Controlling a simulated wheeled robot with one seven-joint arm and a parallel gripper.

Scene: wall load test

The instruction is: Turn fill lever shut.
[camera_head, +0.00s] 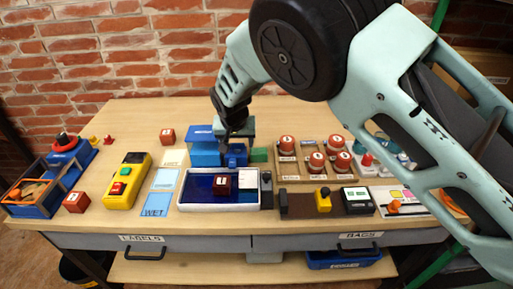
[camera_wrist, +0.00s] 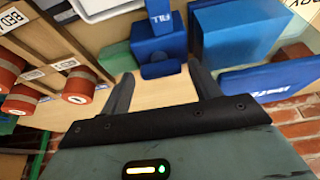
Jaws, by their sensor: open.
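The fill lever (camera_wrist: 158,40) is a blue upright piece with a white label that seems to read FILL, in the upper middle of the wrist view. A small blue block (camera_wrist: 160,70) is at its near end. In the head view the blue fill fixture (camera_head: 236,157) stands behind the tray, partly hidden by my arm. My gripper (camera_wrist: 160,82) is open and empty, its two fingers pointing toward the lever on either side of the small block. No contact with the lever can be made out. In the head view my gripper (camera_head: 230,132) is just above the fixture.
A blue box (camera_head: 204,153) stands left of the fixture. A white-rimmed tray (camera_head: 183,193) with a dark red cube (camera_head: 222,186) lies in front. Several red-capped jars (camera_head: 316,162) on a wooden rack are close on the right. A yellow button box (camera_head: 127,182) is farther left.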

